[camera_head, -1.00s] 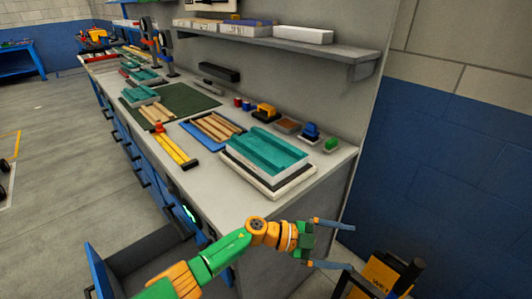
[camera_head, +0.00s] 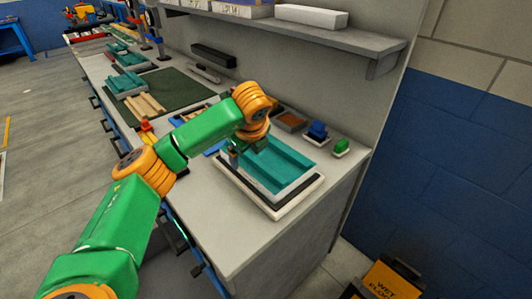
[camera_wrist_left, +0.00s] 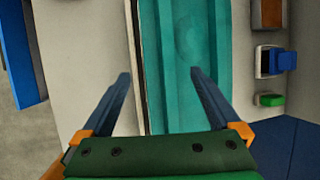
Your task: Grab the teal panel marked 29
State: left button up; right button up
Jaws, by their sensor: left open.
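A teal ribbed panel (camera_head: 276,168) lies on a white and dark stack at the near end of the grey workbench. No number can be read on it. My left gripper (camera_head: 240,150) hangs over the panel's left part in the head view, partly hidden by its own wrist. In the left wrist view the gripper (camera_wrist_left: 160,74) is open and empty, with the panel (camera_wrist_left: 180,85) between and beyond its fingers. Contact cannot be told. My right gripper is out of view.
More teal panels (camera_head: 126,83) lie farther along the bench. A blue item (camera_head: 318,131) and a green block (camera_head: 341,147) stand right of the panel. A shelf (camera_head: 300,29) overhangs the back. The bench front (camera_head: 222,215) is clear.

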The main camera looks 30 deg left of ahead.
aim_at(248, 163)
pick_arm(q)
jog(key=x, duration=0.4)
jog(key=shift+s+p, duration=0.15)
jog(key=shift+p, duration=0.2)
jog(key=shift+f, duration=0.2)
jog(key=shift+d+r, duration=0.15)
jog(key=c, duration=0.7)
grip_shut()
